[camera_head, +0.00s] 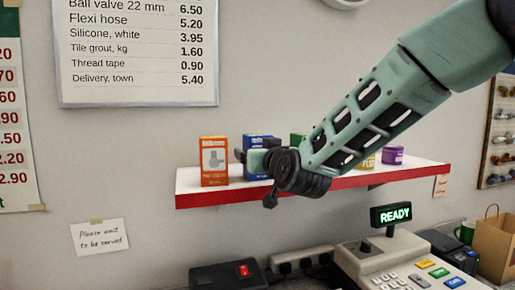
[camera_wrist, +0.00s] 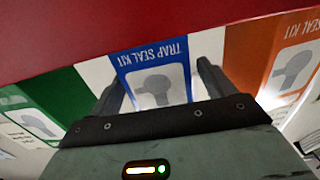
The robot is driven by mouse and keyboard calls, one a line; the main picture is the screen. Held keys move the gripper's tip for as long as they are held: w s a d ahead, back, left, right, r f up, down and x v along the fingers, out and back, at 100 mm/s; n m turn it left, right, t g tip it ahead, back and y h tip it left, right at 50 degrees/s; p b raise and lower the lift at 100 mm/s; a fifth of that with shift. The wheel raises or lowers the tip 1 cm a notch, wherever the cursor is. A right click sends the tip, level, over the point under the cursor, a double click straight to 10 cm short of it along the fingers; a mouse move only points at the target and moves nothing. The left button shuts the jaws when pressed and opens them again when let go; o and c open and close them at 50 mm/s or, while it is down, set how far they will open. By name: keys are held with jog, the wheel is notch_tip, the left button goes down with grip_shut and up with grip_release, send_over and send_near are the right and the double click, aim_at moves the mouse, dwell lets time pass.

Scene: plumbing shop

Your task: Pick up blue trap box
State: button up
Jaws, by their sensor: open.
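The blue trap box (camera_head: 258,140) stands on the wall shelf and is partly hidden behind my gripper (camera_head: 257,160) in the head view. In the wrist view the blue trap box (camera_wrist: 158,72) shows upside down, with "TRAP SEAL KIT" on its blue face and a grey trap picture. My gripper (camera_wrist: 161,88) is open. Its two dark fingers appear on either side of the blue box in that view, one towards the green box and one towards the orange box. I cannot tell whether the fingers touch it.
An orange box (camera_head: 214,161) stands just left of the blue box. A green box (camera_wrist: 47,105) is on the other side, mostly behind my arm in the head view. Purple tub (camera_head: 392,155) stands farther right. The red-edged shelf (camera_head: 400,174) runs below; a till (camera_head: 395,262) sits beneath.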

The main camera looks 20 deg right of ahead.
jog(key=shift+w, duration=0.55)
jog(key=c, duration=1.2)
